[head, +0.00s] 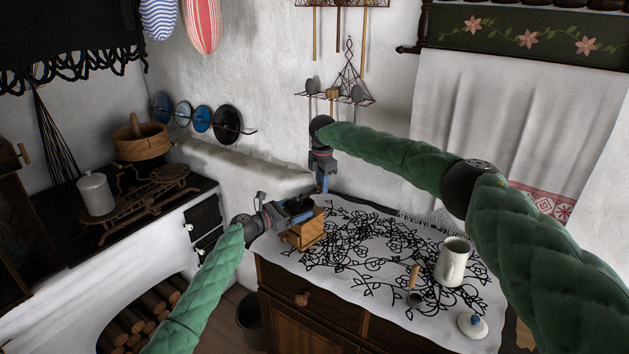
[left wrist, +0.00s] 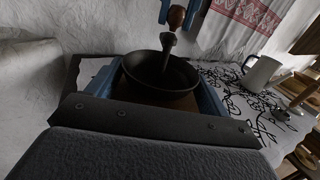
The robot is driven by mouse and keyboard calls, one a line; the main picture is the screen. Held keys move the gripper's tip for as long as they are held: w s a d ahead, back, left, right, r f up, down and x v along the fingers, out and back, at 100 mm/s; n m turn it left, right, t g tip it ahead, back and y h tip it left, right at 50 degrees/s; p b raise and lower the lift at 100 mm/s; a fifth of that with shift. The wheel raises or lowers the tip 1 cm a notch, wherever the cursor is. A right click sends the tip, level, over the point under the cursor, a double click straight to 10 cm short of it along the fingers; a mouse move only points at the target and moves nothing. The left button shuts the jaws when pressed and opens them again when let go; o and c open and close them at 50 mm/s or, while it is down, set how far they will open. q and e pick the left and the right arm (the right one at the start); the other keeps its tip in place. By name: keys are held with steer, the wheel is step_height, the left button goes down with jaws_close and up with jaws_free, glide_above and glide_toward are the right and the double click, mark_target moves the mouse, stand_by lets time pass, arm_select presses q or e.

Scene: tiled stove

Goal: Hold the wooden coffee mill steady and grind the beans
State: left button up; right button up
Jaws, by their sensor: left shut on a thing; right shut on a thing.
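The wooden coffee mill (head: 304,232) stands upright on the embroidered cloth at the left end of the cabinet top. Its dark metal bowl (left wrist: 160,77) sits on the wooden body in the left wrist view. My left gripper (head: 293,212) is shut on the mill's body from the left, with its blue fingers along two sides. My right gripper (head: 324,184) points down above the mill, shut on the wooden crank knob, which shows in the left wrist view (left wrist: 176,17). No beans can be made out in the bowl.
A white enamel jug (head: 453,262), a scoop (head: 414,288) and a white lid with a blue knob (head: 472,325) are on the cloth (head: 345,270) at right. The stove with a scale (head: 150,195) is at left. A low white wall ledge is behind the mill.

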steer(key=shift+s+d+f, duration=0.1)
steer(key=shift+s+d, duration=0.15)
steer(key=shift+s, duration=0.45)
steer(key=o, duration=0.8)
steer(key=shift+o, duration=0.2)
steer(key=shift+a, duration=0.1)
step_height(320, 180, up, 7)
arm_select(q)
steer(key=o, duration=0.9)
